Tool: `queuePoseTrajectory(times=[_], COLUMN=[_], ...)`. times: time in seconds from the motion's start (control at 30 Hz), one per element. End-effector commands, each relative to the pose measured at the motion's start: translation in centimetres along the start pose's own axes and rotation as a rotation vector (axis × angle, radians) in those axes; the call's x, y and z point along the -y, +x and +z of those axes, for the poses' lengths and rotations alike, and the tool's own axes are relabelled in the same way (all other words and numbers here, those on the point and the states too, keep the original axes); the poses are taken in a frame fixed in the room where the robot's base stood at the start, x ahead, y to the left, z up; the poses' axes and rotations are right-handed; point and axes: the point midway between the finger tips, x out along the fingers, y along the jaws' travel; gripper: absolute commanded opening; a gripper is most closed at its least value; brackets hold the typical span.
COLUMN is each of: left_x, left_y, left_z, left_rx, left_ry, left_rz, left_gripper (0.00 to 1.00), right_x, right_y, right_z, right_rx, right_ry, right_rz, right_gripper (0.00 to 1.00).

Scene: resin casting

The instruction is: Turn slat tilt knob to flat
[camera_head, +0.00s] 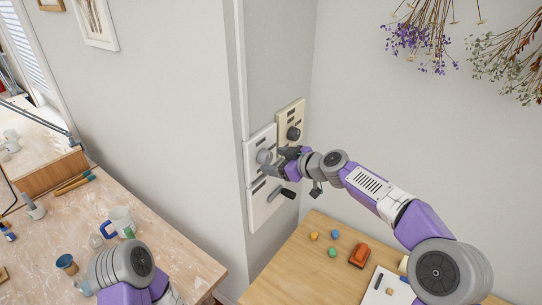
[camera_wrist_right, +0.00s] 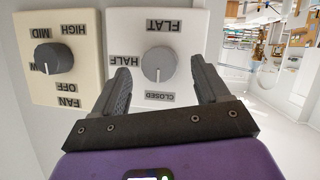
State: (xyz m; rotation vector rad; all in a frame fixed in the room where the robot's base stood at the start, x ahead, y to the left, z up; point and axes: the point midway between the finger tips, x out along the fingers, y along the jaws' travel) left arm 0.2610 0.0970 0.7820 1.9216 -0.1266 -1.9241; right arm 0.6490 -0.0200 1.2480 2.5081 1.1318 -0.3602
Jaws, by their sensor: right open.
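The slat tilt knob (camera_wrist_right: 159,64) is a round grey dial on a white wall plate (camera_wrist_right: 187,50). In the upside-down right wrist view its labels read FLAT at the top, HALF at the left and CLOSED at the bottom. Its white mark points down toward CLOSED. The knob (camera_head: 263,157) also shows in the head view. My right gripper (camera_wrist_right: 160,67) is open, with one finger on each side of the knob in the picture; I see no clear contact. In the head view my right gripper (camera_head: 277,161) is at the plate. My left gripper is out of view.
A cream fan plate with its own dial (camera_wrist_right: 48,57) is beside the white plate. A lower plate with a dark lever (camera_head: 287,193) is below. A wooden table (camera_head: 290,270) holds small coloured pieces and an orange object (camera_head: 359,255). A workbench (camera_head: 75,215) with a mug (camera_head: 121,221) stands left.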

Motion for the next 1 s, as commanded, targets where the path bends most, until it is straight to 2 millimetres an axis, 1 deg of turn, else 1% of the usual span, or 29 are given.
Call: queuePoseTrajectory(times=[0.03, 0.2, 0.33, 0.53, 0.57, 0.9, 1.0], left_x=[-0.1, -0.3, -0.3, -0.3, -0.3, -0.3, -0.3], left_y=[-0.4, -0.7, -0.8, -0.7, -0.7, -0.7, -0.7], left_z=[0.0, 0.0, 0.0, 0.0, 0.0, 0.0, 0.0], left_rx=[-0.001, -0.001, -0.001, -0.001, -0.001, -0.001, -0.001], left_ry=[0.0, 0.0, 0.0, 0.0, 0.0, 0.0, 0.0], left_rz=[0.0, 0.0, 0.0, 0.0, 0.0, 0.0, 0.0], left_gripper=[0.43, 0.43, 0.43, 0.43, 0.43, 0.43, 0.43], right_x=[0.1, 0.0, 0.0, 0.0, 0.0, 0.0, 0.0], right_y=[0.8, 2.4, 2.7, 2.7, 2.7, 2.7, 2.7], right_z=[-0.1, -0.1, 0.0, 0.0, 0.0, 0.0, 0.0], right_rx=[0.0, 0.0, 0.0, 0.0, 0.0, 0.001, 0.001], right_ry=[0.001, 0.0, -0.001, 0.0, 0.0, 0.0, 0.001], right_rz=[-0.002, -0.002, 0.001, 0.001, 0.001, 0.0, 0.0], right_gripper=[0.75, 0.75, 0.75, 0.75, 0.72, 0.2, 0.19])
